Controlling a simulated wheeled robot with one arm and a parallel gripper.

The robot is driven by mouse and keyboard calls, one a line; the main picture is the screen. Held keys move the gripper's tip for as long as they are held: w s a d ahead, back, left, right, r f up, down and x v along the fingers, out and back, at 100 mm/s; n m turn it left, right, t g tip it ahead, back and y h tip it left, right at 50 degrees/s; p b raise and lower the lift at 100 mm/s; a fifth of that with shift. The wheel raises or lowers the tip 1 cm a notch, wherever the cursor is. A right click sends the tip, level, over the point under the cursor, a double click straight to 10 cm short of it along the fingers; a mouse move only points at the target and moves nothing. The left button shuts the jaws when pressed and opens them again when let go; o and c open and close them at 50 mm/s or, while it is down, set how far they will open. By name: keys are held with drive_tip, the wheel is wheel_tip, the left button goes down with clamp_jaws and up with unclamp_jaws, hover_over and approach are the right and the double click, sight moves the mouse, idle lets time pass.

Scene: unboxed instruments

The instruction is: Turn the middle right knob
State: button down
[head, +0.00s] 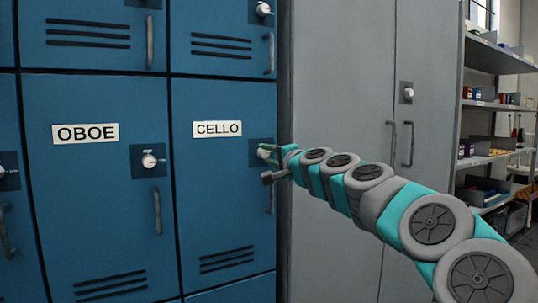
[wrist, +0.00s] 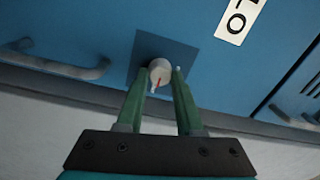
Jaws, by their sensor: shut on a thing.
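The knob of the blue CELLO locker door (head: 218,200) is at the right side of that door, on a dark square plate (head: 256,148). In the wrist view the white knob (wrist: 159,70) with a red mark sits on its dark plate (wrist: 185,55), between the tips of my green fingers. My gripper (wrist: 160,80) is shut on the knob. In the head view my gripper (head: 268,154) reaches the plate from the right, and it mostly hides the knob.
The OBOE locker (head: 95,190) with its own knob (head: 149,161) stands to the left. A door handle (wrist: 70,68) shows beside the knob in the wrist view. A grey cabinet (head: 335,90) stands to the right, and shelves (head: 490,105) lie beyond it.

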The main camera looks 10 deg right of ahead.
drive_tip(key=c, duration=0.5)
unclamp_jaws()
drive_tip(key=shift+c, duration=0.2)
drive_tip(key=b+v, duration=0.1)
drive_tip(key=v, duration=0.6)
drive_tip(key=shift+s+d, duration=0.2)
drive_tip(key=shift+s, duration=0.15)
